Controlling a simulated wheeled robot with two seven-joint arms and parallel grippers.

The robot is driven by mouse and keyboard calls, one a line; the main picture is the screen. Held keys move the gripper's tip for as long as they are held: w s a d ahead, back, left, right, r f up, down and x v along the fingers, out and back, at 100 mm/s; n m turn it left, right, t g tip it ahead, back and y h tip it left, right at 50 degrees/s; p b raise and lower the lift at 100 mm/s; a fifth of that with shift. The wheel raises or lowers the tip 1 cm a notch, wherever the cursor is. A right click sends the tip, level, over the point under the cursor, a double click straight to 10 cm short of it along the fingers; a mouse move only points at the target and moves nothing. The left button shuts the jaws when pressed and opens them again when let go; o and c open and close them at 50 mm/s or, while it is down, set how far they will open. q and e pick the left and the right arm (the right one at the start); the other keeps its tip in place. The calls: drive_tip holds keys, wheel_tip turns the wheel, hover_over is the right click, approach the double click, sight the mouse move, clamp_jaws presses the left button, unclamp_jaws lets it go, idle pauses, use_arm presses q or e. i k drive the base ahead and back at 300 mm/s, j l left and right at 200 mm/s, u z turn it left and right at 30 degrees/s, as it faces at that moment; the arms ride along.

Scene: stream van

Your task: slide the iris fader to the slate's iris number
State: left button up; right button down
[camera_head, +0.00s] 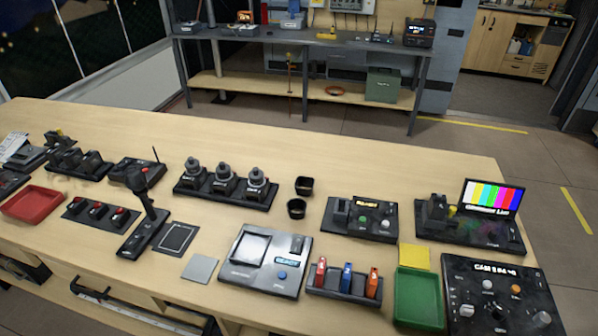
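Neither of my grippers is in view. I cannot surely tell which device carries the iris fader. A dark control panel (495,300) at the bottom right has several knobs, an orange button and a lit white display (496,268); its text starts like "CAM" but the number is too small to read surely. A black device with an upright lever (148,205) stands left of centre. No slate can be clearly identified.
The wooden table also holds a grey console (264,251), a rack with red, blue and orange pieces (345,281), a green tray (419,299), a red tray (33,203), two black cups (297,208) and a three-knob unit (225,186). The table's far strip is clear.

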sight(466, 311)
drive_tip(key=k+l, duration=0.1)
drive_tip(key=k, duration=0.35)
drive_tip(key=k+l+z, duration=0.1)
drive_tip(key=k, duration=0.35)
